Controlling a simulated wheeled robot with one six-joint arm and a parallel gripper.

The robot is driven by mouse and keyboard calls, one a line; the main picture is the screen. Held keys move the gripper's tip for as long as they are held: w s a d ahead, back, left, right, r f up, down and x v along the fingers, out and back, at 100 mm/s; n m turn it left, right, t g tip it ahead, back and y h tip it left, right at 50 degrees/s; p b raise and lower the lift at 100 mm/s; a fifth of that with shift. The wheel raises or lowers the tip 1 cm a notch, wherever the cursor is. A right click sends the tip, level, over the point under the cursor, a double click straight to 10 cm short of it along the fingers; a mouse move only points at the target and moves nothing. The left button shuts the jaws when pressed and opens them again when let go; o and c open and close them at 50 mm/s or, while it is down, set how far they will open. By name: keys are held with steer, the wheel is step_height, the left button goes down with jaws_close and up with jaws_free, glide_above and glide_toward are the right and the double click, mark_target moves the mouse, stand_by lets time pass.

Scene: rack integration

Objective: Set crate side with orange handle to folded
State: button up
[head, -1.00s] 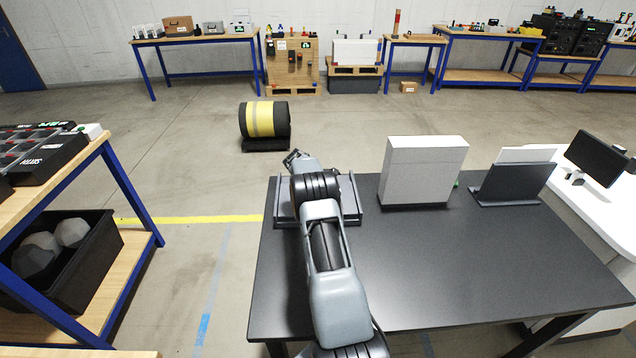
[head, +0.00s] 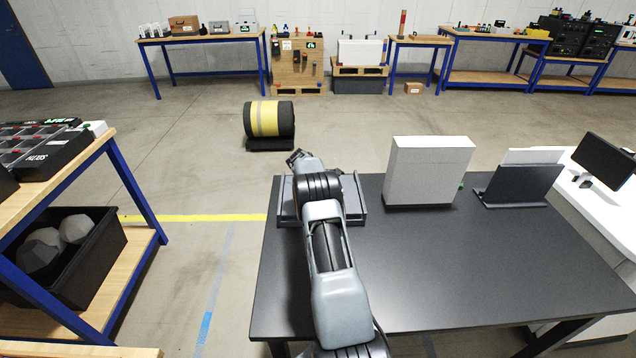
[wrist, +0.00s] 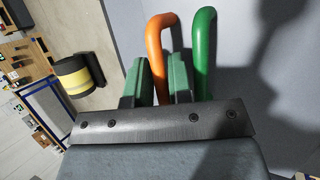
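A grey crate (head: 358,198) sits at the back left of the dark table, largely hidden behind my arm in the head view. In the wrist view, an orange handle (wrist: 156,50) and a green handle (wrist: 205,55) stand side by side against a blue-grey surface. My gripper (wrist: 160,75) has two green-padded fingers spread apart. One leg of the orange handle shows in the gap between them; I cannot tell if they touch it. The green handle is to the right of the right finger. In the head view my gripper (head: 297,158) is small, over the crate's far left.
On the dark table (head: 450,265), a white box (head: 430,172) stands right of the crate, with a dark laptop-like stand (head: 520,187) farther right. A yellow-black drum (head: 268,120) stands on the floor behind. The table's front right is clear. A wooden workbench (head: 85,165) is at left.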

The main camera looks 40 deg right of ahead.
steer(key=p+v, duration=0.4)
steer(key=v, duration=0.9)
steer(key=shift+a+r, duration=0.2)
steer(key=shift+r, duration=0.15)
